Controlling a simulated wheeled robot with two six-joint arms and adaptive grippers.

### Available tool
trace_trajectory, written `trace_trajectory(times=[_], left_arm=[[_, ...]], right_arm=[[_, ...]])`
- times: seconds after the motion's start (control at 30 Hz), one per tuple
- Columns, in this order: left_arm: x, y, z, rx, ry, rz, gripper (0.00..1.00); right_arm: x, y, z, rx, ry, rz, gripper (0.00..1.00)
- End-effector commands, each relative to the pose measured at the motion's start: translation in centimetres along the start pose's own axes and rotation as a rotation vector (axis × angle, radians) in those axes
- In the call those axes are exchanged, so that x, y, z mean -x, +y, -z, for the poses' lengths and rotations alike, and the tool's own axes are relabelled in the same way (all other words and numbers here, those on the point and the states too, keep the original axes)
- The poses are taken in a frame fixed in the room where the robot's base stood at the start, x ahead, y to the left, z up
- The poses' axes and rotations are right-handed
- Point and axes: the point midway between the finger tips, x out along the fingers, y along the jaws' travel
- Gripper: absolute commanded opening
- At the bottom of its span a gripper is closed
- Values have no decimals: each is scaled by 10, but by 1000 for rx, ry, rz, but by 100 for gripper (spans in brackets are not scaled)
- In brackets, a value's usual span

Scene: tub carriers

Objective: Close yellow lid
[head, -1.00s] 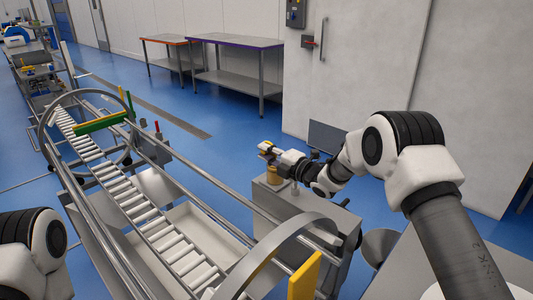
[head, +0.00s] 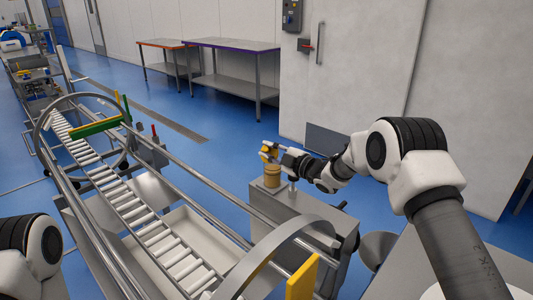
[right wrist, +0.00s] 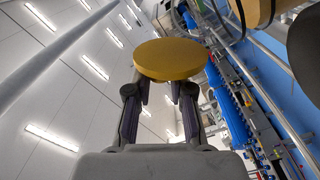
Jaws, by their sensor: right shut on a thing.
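My right gripper (head: 276,152) is shut on a round yellow lid (head: 268,153) in the head view. The lid is held up, tilted, just above and beside a tan-yellow tub (head: 270,179). In the right wrist view the lid (right wrist: 170,60) is a flat yellow disc at the fingertips of the right gripper (right wrist: 160,90). Part of a tan tub (right wrist: 258,10) shows at the top right of that view. The tub stands upright on a grey cabinet, and the lid appears apart from it. My left gripper is out of view.
The grey cabinet (head: 318,212) stands beside a roller conveyor (head: 140,215) with steel rails and hoops. A green bar (head: 97,127) and a yellow plate (head: 303,278) are on the conveyor frame. Steel tables (head: 232,45) stand by the back wall.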

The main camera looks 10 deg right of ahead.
Motion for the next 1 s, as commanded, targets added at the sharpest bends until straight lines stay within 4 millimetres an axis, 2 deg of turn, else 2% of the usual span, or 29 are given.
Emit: trace_trajectory(times=[0.47,1.0], left_arm=[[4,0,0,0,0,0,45],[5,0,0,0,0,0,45]], right_arm=[[0,6,-21,-451,0,-1,0],[0,0,-43,-910,0,-1,0]])
